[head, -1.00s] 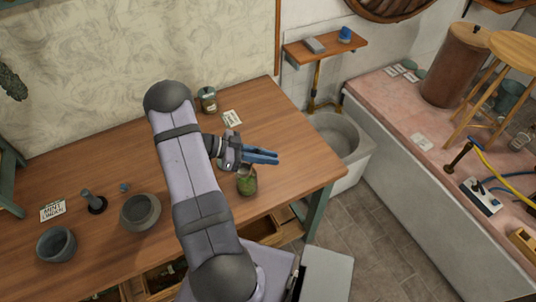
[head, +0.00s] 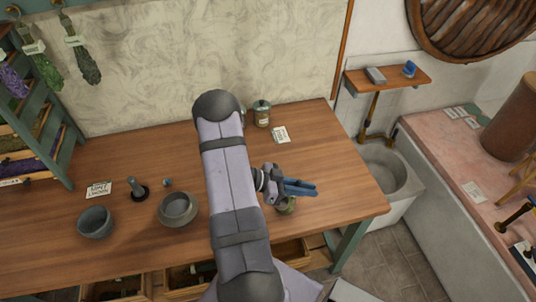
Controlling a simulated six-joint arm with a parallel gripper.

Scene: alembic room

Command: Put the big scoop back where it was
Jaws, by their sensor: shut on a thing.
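My gripper (head: 300,188) is over the right part of the wooden table, its blue fingers pointing right. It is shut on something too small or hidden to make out. I cannot pick out the big scoop anywhere in the head view. A small jar with green contents (head: 287,206) stands just below the fingers, partly covered by them. Whether the gripper touches this jar cannot be told.
On the wooden table (head: 330,150) stand a lidded jar (head: 262,114), a card (head: 281,134), a grey bowl (head: 95,222), a stone mortar (head: 177,209) and a pestle-like tool (head: 139,190). A stone basin (head: 392,172) lies beyond the right edge. The table's right end is clear.

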